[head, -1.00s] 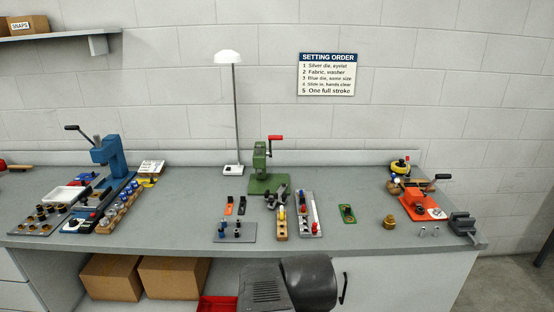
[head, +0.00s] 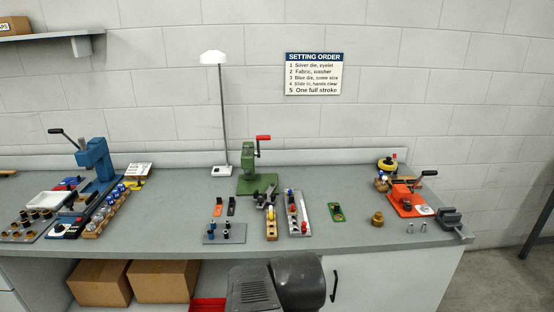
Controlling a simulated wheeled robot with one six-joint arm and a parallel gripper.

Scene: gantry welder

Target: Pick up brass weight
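The brass weight (head: 377,219) is a small, squat, gold-brown piece. It stands upright on the front right part of the grey bench (head: 340,237), apart from the things around it. My gripper is not in view. Only dark grey parts of my own body show at the bottom middle, in front of the bench.
Right of the weight are an orange press (head: 408,199), two small metal pins and a grey vise (head: 450,218). A green plate (head: 336,212) lies to its left. A green press (head: 248,172) stands mid-bench, with a lamp (head: 221,110) behind. Bench around the weight is bare.

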